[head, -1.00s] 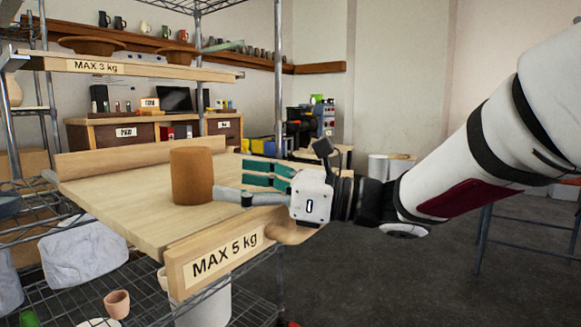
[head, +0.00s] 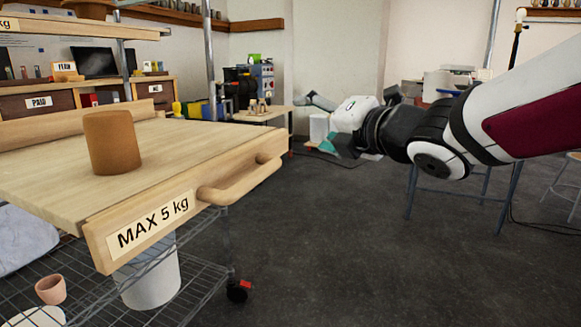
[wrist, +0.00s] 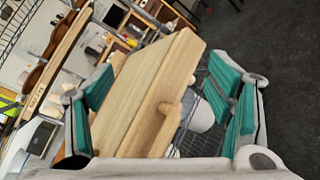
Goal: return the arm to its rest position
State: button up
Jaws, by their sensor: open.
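My gripper (head: 325,124) is in the middle of the head view, in the air to the right of the wooden pull-out shelf, clear of its handle. Its jaws are wide apart and nothing is held. In the wrist view my gripper (wrist: 163,80) shows teal pads on both sides, with the wooden shelf seen between them at a distance. My white and black arm reaches in from the right edge of the head view.
A brown cylinder (head: 111,142) stands upright on the wooden shelf (head: 60,170) marked MAX 5 kg. Its wooden handle (head: 245,182) juts out at the front. A blue-legged table (head: 480,180) stands at right. The dark floor (head: 350,260) in front is clear.

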jog(key=s+d+f+m+g+h, duration=0.2)
jog(key=s+d+f+m+h, duration=0.35)
jog(key=d+m, duration=0.3)
jog(key=s+d+f+m+g+h, duration=0.2)
jog(key=s+d+f+m+h, duration=0.2)
jog(key=s+d+m, duration=0.35)
jog(key=s+a+f+m+g, duration=0.1)
jog(key=s+f+m+g, duration=0.3)
jog(key=s, duration=0.5)
jog(key=s+f+m+g, duration=0.3)
jog(key=s+m, duration=0.4)
jog(key=s, duration=0.2)
jog(key=s+a+f+m+g, duration=0.1)
jog(key=s+f+m+g, duration=0.2)
jog(key=s+m, duration=0.35)
notch_tip(320, 180, up, 40)
jog(key=s+n+t+p, duration=0.1)
jog(key=n+t+p, duration=0.1)
jog(key=p, duration=3.7)
jog(key=shift+s+d+f+t+y, duration=0.15)
jog(key=shift+d+t+y, duration=0.25)
jog(key=shift+t, duration=0.5)
jog(key=shift+a, duration=0.1)
